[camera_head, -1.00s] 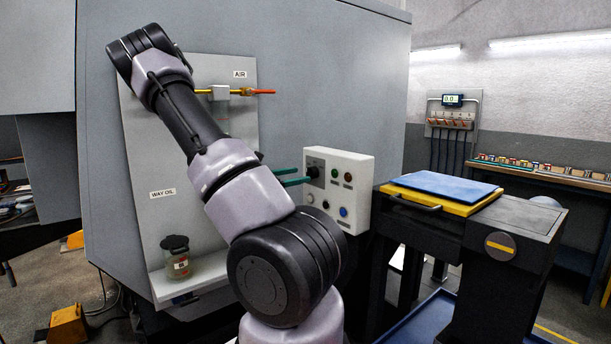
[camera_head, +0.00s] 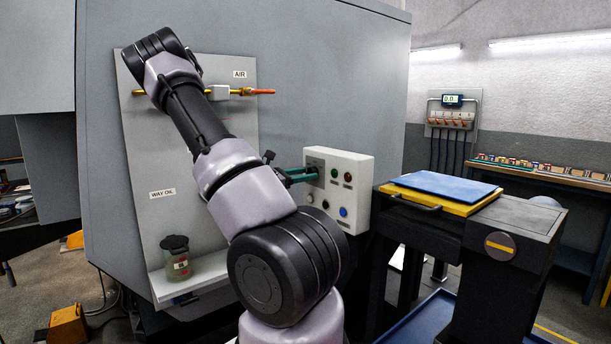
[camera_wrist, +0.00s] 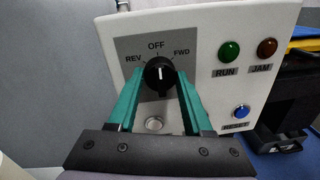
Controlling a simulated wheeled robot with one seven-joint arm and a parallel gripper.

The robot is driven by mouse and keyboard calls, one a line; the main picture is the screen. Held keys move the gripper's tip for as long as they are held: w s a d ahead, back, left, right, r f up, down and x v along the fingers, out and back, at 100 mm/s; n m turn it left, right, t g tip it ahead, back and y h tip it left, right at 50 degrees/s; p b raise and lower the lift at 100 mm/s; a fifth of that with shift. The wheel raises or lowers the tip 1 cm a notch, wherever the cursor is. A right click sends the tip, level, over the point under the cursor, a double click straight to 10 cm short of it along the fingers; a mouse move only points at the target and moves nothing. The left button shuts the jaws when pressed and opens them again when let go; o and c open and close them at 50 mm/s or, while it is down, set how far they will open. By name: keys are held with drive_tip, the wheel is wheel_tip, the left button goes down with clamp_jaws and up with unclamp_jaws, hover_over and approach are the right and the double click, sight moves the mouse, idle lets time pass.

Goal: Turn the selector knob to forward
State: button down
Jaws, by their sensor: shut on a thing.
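The black selector knob (camera_wrist: 159,74) sits on a grey plate marked REV, OFF and FWD in the wrist view. Its white pointer mark is near OFF, at the top. My gripper (camera_wrist: 158,84) has its green fingers on either side of the knob, shut on it. In the head view, my gripper (camera_head: 304,174) reaches from the left to the white control box (camera_head: 352,170). The knob is mostly hidden there by the fingers.
Green RUN (camera_wrist: 229,51) and amber-red JAM (camera_wrist: 267,48) lamps and a blue button (camera_wrist: 241,112) are right of the knob. A silver button (camera_wrist: 154,124) lies below it. A bench with a blue plate (camera_head: 440,186) stands to the right of the box.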

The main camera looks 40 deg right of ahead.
drive_tip(key=shift+m+y, duration=0.3)
drive_tip(key=shift+m, duration=4.5)
drive_tip(key=shift+c, duration=1.6)
unclamp_jaws()
drive_tip(key=w+a, duration=0.1)
drive_tip(key=a, duration=0.9)
drive_tip(key=shift+w+a+r, duration=0.25)
drive_tip(key=shift+a+r, duration=0.05)
drive_tip(key=shift+a, duration=0.05)
